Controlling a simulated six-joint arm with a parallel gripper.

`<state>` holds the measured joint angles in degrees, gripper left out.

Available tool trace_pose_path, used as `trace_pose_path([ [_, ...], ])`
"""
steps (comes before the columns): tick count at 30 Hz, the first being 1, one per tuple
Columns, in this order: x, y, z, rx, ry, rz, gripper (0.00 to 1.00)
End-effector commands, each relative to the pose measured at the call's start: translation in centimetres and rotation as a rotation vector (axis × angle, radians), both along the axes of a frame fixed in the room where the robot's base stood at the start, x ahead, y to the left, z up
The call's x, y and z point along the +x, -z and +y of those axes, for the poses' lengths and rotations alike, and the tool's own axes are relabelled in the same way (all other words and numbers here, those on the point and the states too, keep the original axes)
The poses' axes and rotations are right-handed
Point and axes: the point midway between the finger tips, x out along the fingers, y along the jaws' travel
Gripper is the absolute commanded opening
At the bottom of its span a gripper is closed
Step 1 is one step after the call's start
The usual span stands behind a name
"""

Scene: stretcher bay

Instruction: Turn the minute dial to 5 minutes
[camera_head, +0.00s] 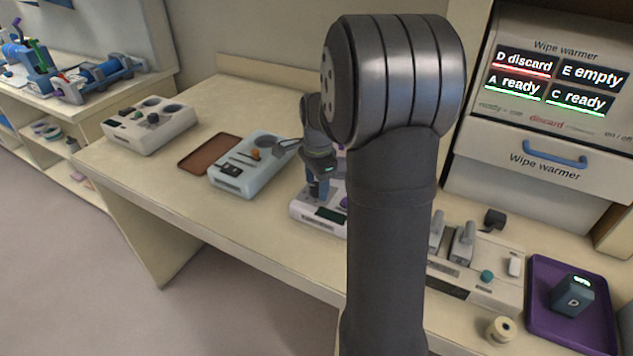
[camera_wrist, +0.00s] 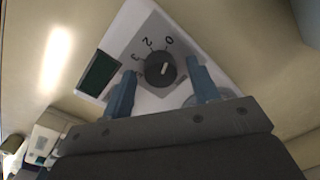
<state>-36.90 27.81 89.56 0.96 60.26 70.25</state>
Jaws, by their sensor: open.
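The minute dial (camera_wrist: 160,70) is a dark round knob with a pale pointer mark, on a white panel (camera_wrist: 141,22) in the wrist view. Printed numbers arc around its upper side, among them 0 and 2. The pale mark slants up and right; I cannot tell its exact reading. My gripper (camera_wrist: 161,66) is open, with one blue-grey finger on each side of the dial. I cannot tell whether either finger touches it. In the head view my gripper (camera_head: 318,185) is over the white timer unit (camera_head: 304,208) and hides the dial.
A dark green display (camera_wrist: 98,74) sits left of the dial. On the bench (camera_head: 255,80), a pale blue unit (camera_head: 232,181) stands left of the timer, with a brown tray (camera_head: 207,153) beyond. A purple tray (camera_head: 540,270) holds a dark block D (camera_head: 571,296) at right. My arm hides the middle.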

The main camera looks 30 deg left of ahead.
Motion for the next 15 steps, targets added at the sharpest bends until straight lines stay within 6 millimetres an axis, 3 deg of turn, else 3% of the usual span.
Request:
trace_pose_path([
  [4,0.01,-0.01,0.01,0.000,0.000,0.000,0.55],
  [11,0.01,-0.03,0.00,0.000,0.000,0.000,0.10],
  [15,0.01,-0.04,0.00,0.000,-0.003,0.000,0.10],
])
